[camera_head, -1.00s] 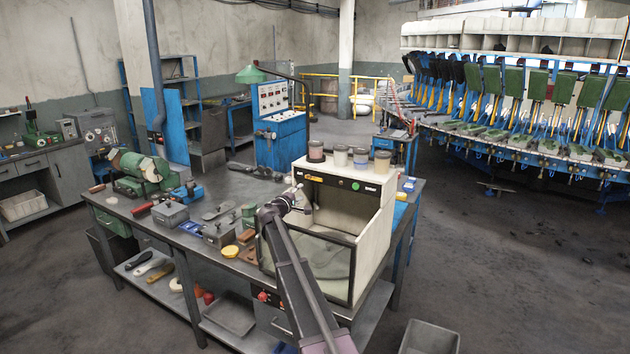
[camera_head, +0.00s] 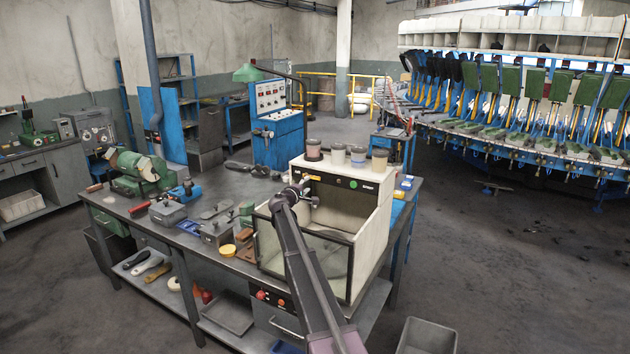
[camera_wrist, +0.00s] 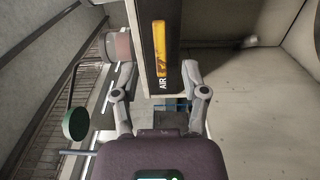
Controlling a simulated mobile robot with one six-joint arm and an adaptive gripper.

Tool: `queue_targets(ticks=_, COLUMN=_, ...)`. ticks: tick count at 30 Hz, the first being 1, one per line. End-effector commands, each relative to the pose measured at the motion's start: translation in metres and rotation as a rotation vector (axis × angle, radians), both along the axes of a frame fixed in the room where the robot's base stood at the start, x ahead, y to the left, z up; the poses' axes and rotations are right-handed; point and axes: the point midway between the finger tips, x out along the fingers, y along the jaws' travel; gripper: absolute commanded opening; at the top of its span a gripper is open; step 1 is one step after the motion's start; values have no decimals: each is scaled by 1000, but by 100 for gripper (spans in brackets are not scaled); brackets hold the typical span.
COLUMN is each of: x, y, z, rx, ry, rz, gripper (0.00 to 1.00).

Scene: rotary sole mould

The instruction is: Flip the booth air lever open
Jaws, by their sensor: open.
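The yellow air lever (camera_head: 312,178) lies along the black front panel of the white booth (camera_head: 371,222). In the wrist view, the yellow lever (camera_wrist: 160,45) lies flat along the dark panel, with "AIR" printed at its near end. My gripper (camera_head: 302,190) is just in front of the panel, beside the lever. In the wrist view, my gripper (camera_wrist: 160,72) is open, with one finger on either side of the panel strip and lever. Nothing is held between the fingers. I cannot tell whether a finger touches the panel.
Several jars (camera_head: 338,154) stand on the booth's top. A green round button (camera_head: 354,184) sits on the panel to the right. The workbench (camera_head: 190,240) carries tools and a green grinder (camera_head: 135,170) to the left. A grey bin (camera_head: 427,338) stands on the floor at the right.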

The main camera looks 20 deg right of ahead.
Motion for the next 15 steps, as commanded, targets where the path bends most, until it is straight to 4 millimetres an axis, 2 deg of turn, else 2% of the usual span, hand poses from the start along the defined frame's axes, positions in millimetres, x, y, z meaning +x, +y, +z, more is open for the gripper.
queue_targets(ticks=1, x=8, y=-7, z=0, rx=0, ry=0, rz=-1, gripper=57)
queue_targets(ticks=9, x=31, y=-38, z=0, rx=0, ry=0, rz=0, gripper=57)
queue_targets(ticks=15, x=41, y=-50, z=0, rx=0, ry=0, rz=1, gripper=57)
